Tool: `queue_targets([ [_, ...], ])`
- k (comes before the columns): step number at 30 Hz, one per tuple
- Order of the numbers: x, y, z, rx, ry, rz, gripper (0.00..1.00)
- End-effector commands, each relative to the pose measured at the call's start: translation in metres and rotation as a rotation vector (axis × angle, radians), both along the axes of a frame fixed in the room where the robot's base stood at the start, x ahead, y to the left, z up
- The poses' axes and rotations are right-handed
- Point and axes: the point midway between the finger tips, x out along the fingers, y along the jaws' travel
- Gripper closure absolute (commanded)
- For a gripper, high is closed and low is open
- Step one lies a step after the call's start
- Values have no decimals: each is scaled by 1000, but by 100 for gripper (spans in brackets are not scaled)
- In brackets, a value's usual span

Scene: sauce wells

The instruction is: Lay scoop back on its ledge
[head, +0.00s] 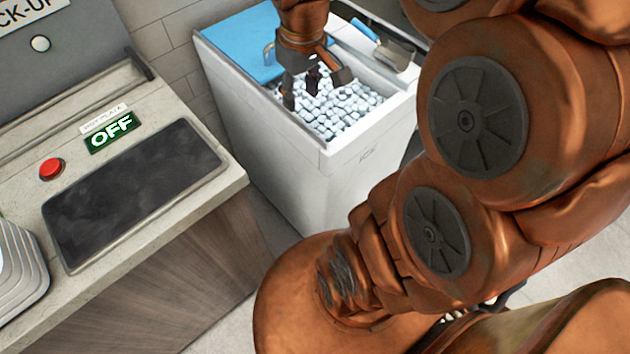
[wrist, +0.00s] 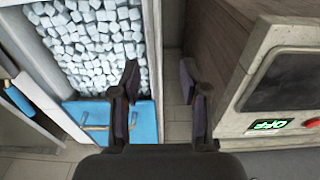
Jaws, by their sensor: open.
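The scoop (head: 395,55), with a grey metal bowl and a blue handle, lies along the ledge (head: 412,75) on the right side of the white ice bin in the head view. In the wrist view its blue handle (wrist: 19,99) shows at the left edge. My gripper (head: 314,90) is open and empty, over the ice and to the left of the scoop. In the wrist view my gripper (wrist: 158,75) has its fingers apart with only floor and the bin's edge between them. My arm hides part of the bin's far right side in the head view.
The bin (head: 270,150) is full of ice cubes (head: 345,105), with a blue lid (head: 240,45) over its far part. A counter with a dark hot plate (head: 135,190), a red button (head: 51,168) and an OFF sign (head: 112,131) stands at left. A floor gap separates them.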

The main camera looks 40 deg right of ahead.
Motion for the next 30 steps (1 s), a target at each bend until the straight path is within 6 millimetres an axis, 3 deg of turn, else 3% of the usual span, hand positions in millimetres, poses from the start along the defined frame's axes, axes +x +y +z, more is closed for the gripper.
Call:
queue_targets([
  [1, -17, 17, -4, 4, 24, 2, 55],
  [6, -73, 57, -16, 11, 106, -25, 55],
  [9, -107, 73, -25, 8, 159, -45, 55],
  [15, -152, 89, -36, -1, 220, -82, 55],
  [20, -164, 92, -39, -5, 236, -96, 55],
  [30, -164, 92, -37, -5, 237, -97, 55],
])
